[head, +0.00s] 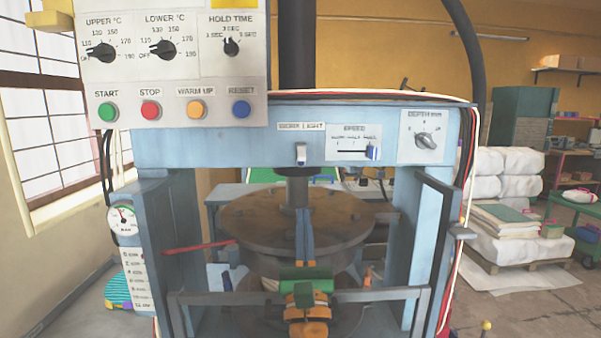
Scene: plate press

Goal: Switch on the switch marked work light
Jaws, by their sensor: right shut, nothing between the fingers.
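The work light switch (301,154) is a small pale lever switch on the blue crossbeam of the press. It sits just under a white label (301,126), whose small print is blurred but seems to read work light. I cannot tell for sure which way the lever is set. My right gripper (304,213) is in the middle of the view, below the switch and apart from it. Its blue fingers point up and are shut with nothing between them. My left gripper is not in view.
Right of the switch are a speed slider with a blue knob (372,152) and a depth dial (427,140). A control box (170,62) with dials and coloured buttons hangs at upper left. The round press plate (245,222) lies behind my gripper, between blue side posts (407,215).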

